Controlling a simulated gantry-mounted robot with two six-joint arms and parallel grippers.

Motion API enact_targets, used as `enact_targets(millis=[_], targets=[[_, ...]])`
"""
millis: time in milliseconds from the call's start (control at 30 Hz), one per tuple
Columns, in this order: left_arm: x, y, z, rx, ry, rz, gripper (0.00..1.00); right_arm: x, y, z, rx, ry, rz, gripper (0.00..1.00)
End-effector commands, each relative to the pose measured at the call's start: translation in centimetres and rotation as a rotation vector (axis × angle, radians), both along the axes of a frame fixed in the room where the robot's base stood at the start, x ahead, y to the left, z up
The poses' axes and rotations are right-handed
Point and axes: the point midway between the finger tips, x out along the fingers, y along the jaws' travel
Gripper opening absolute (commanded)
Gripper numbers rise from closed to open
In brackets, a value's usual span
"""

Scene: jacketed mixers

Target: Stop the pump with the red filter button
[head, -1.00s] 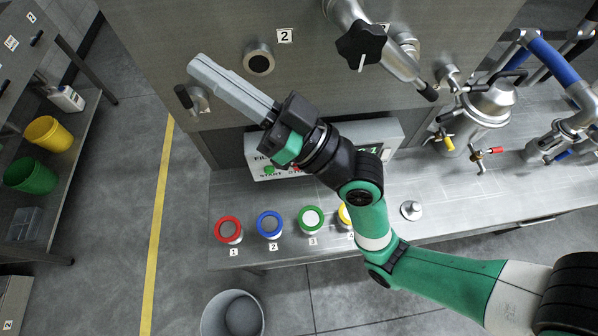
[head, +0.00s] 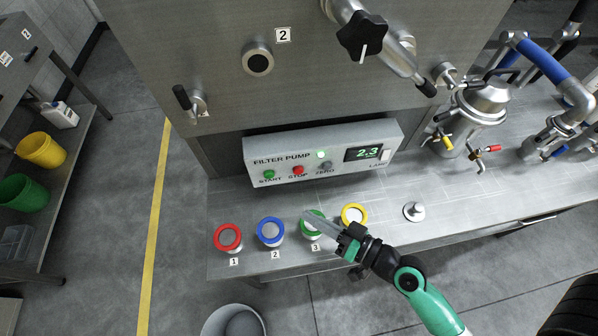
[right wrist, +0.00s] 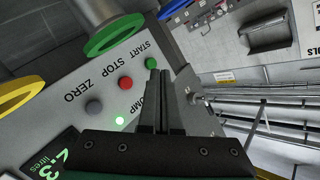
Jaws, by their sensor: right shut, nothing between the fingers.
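The filter pump box (head: 340,142) stands on the steel bench, with a green START button (head: 269,174), a red STOP button (head: 298,170), a grey ZERO button (head: 327,166), a lit green lamp (head: 321,154) and a display (head: 368,153) reading 2.3. My right gripper (head: 308,217) is shut and empty, in front of the box over the green-ringed jar in the head view. In the right wrist view its fingertips (right wrist: 158,70) appear beside the START button (right wrist: 151,62), with the red button (right wrist: 125,83) to their left. Whether they touch anything cannot be told. My left gripper is out of view.
Jars with red (head: 228,238), blue (head: 270,232), green (head: 314,222) and yellow (head: 354,215) rings line the bench's front edge. A small metal knob (head: 414,211) stands right of them. Steel vessels and pipes (head: 482,100) fill the right. A bin (head: 234,322) stands on the floor.

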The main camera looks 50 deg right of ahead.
Motion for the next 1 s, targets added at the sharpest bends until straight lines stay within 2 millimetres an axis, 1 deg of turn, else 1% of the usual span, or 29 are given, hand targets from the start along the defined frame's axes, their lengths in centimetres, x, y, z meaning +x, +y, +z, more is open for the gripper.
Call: enact_targets(millis=[300, 433, 567, 900, 1000], targets=[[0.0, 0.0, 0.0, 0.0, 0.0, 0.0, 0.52, 0.1, -0.2, 0.1, -0.001, -0.003, -0.003, 0.0], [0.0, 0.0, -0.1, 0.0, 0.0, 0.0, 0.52, 0.6, -0.5, 0.0, -0.001, -0.003, -0.003, 0.0], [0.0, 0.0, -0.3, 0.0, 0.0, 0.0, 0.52, 1.7, -1.5, 0.1, -0.003, -0.006, -0.005, 0.0], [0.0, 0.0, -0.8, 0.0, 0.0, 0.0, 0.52, 5.5, -4.5, 0.0, -0.003, -0.005, -0.003, 0.0], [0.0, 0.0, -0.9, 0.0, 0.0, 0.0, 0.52, 6.2, -5.2, 0.0, -0.002, -0.004, -0.004, 0.0]])
